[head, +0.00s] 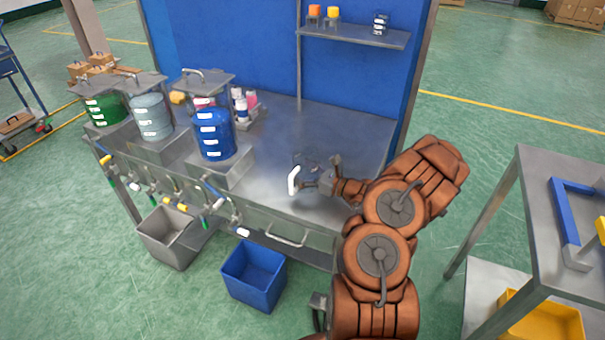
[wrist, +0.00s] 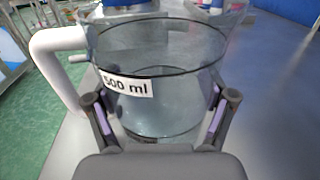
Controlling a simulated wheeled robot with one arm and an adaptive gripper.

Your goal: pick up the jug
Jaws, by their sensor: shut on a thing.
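The jug (wrist: 165,62) is a clear, see-through vessel with a white handle and a "500 ml" label. It fills the middle of the wrist view, upright, with its handle on the left. My gripper (wrist: 160,112) has one finger on each side of the jug's body and is shut on it. In the head view the jug's white handle (head: 294,181) shows at the front of the steel bench, left of my gripper (head: 318,180). The clear body is hard to make out there. I cannot tell whether the jug's base touches the bench.
The steel bench (head: 290,135) has free room behind the jug. Blue (head: 214,135), grey (head: 151,117) and green (head: 104,109) drums stand at the left, with small bottles (head: 243,103) nearby. A grey bin (head: 168,238) and a blue bin (head: 253,276) stand on the floor in front.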

